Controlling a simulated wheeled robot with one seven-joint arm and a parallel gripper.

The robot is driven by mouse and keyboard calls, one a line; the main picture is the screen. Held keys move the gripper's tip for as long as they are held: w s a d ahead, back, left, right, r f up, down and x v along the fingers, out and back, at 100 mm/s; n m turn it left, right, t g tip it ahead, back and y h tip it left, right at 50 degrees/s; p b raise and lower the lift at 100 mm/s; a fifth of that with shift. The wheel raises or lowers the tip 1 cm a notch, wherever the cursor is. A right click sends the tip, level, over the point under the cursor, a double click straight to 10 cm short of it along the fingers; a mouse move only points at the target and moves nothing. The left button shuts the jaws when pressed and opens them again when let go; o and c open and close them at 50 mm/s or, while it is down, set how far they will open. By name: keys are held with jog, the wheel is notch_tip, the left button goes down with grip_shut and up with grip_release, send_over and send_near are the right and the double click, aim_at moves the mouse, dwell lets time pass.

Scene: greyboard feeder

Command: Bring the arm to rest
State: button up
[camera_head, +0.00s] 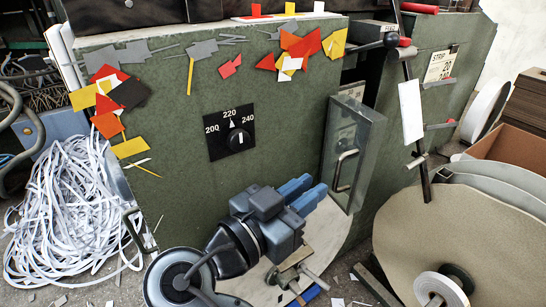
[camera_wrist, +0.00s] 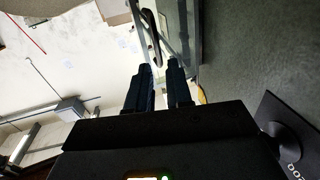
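My gripper (camera_head: 312,186) is in front of the green machine, low and left of the open transparent door (camera_head: 350,150). Its two blue fingers point up and right, toward the door's lower part, and seem to stop short of the handle (camera_head: 343,170). In the wrist view the fingers (camera_wrist: 160,66) stand apart with a narrow gap and nothing visible between them. The door's handle (camera_wrist: 152,35) shows just beyond the fingertips there. My arm is bent in the lower middle of the head view.
The green machine (camera_head: 175,130) has a dial (camera_head: 237,138) and loose coloured card pieces. A heap of white strips (camera_head: 70,210) lies at left. Large board reels (camera_head: 460,240) stand at right. A lever bar (camera_head: 415,130) rises right of the door.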

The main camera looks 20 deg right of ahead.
jog(key=s+d+f+n+t+y, duration=0.1)
jog(key=s+f+n+t+y, duration=0.15)
jog(key=f+n+y, duration=0.55)
jog(key=s+d+f+n+t+y, duration=0.2)
jog(key=s+f+n, duration=0.2)
jog(key=f, duration=0.7)
jog(key=s+a+f+n+t+y, duration=0.1)
jog(key=s+n+y, duration=0.15)
jog(key=s, duration=0.55)
jog(key=s+a+f+n+y, duration=0.1)
jog(key=s+y, duration=0.3)
jog(key=s, duration=0.3)
jog(key=s+d+r+m+t, duration=0.2)
jog(key=s+r+t, duration=0.1)
jog(key=s+r, duration=0.8)
notch_tip(320, 180, up, 32)
jog(key=w+p, duration=0.1)
jog(key=p, duration=3.1)
jog(key=shift+w+r, duration=0.25)
jog(key=shift+w, duration=0.05)
